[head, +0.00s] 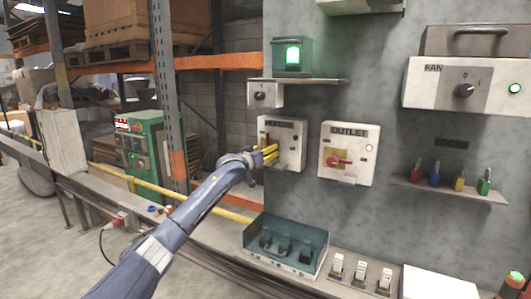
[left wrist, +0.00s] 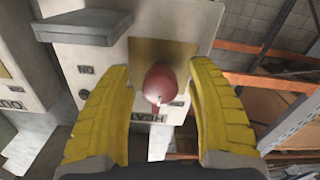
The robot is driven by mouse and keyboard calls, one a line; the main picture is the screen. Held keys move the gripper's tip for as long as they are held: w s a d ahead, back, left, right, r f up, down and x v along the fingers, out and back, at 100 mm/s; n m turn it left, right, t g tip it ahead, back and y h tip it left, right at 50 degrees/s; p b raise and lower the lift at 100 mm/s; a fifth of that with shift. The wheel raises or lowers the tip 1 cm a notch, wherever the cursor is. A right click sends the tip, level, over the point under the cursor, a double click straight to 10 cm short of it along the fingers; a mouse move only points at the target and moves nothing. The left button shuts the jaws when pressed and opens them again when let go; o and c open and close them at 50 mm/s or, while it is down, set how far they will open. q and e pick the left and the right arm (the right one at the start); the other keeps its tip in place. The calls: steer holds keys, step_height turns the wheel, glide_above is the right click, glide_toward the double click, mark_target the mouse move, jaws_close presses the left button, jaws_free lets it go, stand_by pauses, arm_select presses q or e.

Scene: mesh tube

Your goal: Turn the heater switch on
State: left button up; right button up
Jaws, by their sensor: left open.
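The heater box (head: 291,137) is a pale wall box left of the outlet box in the head view. Its label is partly hidden by my left gripper (head: 269,154), whose yellow fingers are at its front. In the left wrist view, the red heater switch knob (left wrist: 160,84) sits on a brass-coloured plate (left wrist: 150,52). My left gripper (left wrist: 162,76) is open there, one finger on each side of the knob, with visible gaps. An inverted "ON" mark (left wrist: 86,70) is left of the plate, and a partly covered "HEAT" label (left wrist: 150,117) is below. My right gripper is not in view.
The outlet box (head: 350,165) with its own red switch is just right. A small dial box (head: 266,95) and a shelf with a green-lit unit (head: 292,57) are above. A teal tray (head: 287,228) stands on the ledge below. Racking (head: 166,90) stands behind left.

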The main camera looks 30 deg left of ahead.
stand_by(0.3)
arm_select(q)
jaws_close()
stand_by(0.3)
